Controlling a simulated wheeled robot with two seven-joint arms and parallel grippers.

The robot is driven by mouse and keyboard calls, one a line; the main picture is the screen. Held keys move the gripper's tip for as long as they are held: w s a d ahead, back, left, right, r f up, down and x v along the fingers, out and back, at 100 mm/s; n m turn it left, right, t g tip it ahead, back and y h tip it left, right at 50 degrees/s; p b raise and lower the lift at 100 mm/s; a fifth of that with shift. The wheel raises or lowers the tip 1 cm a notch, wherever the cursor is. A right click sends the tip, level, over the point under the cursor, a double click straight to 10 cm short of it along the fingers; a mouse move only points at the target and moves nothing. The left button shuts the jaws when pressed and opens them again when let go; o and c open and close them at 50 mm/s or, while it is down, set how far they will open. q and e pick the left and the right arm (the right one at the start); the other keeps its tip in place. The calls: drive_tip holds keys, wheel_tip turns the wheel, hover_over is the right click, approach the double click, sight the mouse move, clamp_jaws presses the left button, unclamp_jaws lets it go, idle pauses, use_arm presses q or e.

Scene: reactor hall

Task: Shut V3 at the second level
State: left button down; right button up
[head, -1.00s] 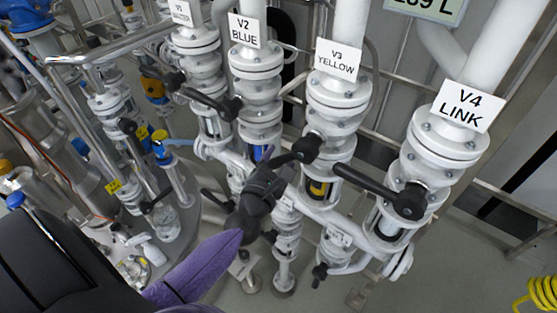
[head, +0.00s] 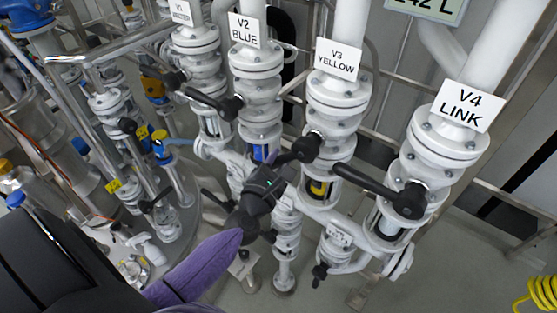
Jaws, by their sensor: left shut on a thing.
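Valve V3 (head: 337,92) is a white flanged valve on a vertical pipe with a sign reading "V3 YELLOW" (head: 338,60). Its black lever (head: 305,148) runs from the hub to the left and slightly down. My left gripper (head: 277,170) is shut on the outer end of this lever and hides that end. Below the V3 hub a sight glass shows a yellow band (head: 318,188). A display (head: 427,8) at the top edge is partly cut off and reads about "242 L". My right gripper is not in view.
V4 LINK (head: 440,150) stands right of V3, its black lever (head: 365,182) pointing left towards V3's pipe. V2 BLUE (head: 257,85) and V1 (head: 195,60) stand to the left with similar levers. A yellow coiled hose (head: 540,292) is at bottom right.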

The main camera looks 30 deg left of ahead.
use_arm(q)
drive_tip(key=shift+a+r, duration=0.1)
idle(0.7)
drive_tip(key=m, duration=0.1)
drive_tip(key=a+r+m, duration=0.1)
drive_tip(key=shift+w+a+r+m+t, duration=0.1)
drive_tip(key=shift+a+r+m+t, duration=0.05)
drive_tip(key=shift+r+m+t, duration=0.2)
drive_tip(key=r+m, duration=0.1)
drive_tip(key=a+m, duration=0.1)
drive_tip(key=shift+r+m+t, duration=0.35)
drive_tip(key=shift+r, duration=0.05)
drive_tip(key=r+m, duration=0.2)
drive_tip(key=shift+w+a+m+h, duration=0.1)
drive_tip(key=shift+a+m+h, duration=0.2)
drive_tip(key=shift+a+h, duration=0.1)
drive_tip(key=shift+r+m+t+h, duration=0.3)
drive_tip(key=shift+r+m+t, duration=0.3)
drive_tip(key=shift+r+m, duration=0.6)
drive_tip(key=shift+f+m, duration=0.2)
drive_tip(key=shift+m, duration=0.1)
drive_tip(key=shift+c, duration=2.1)
unclamp_jaws()
drive_tip(key=shift+f, duration=0.1)
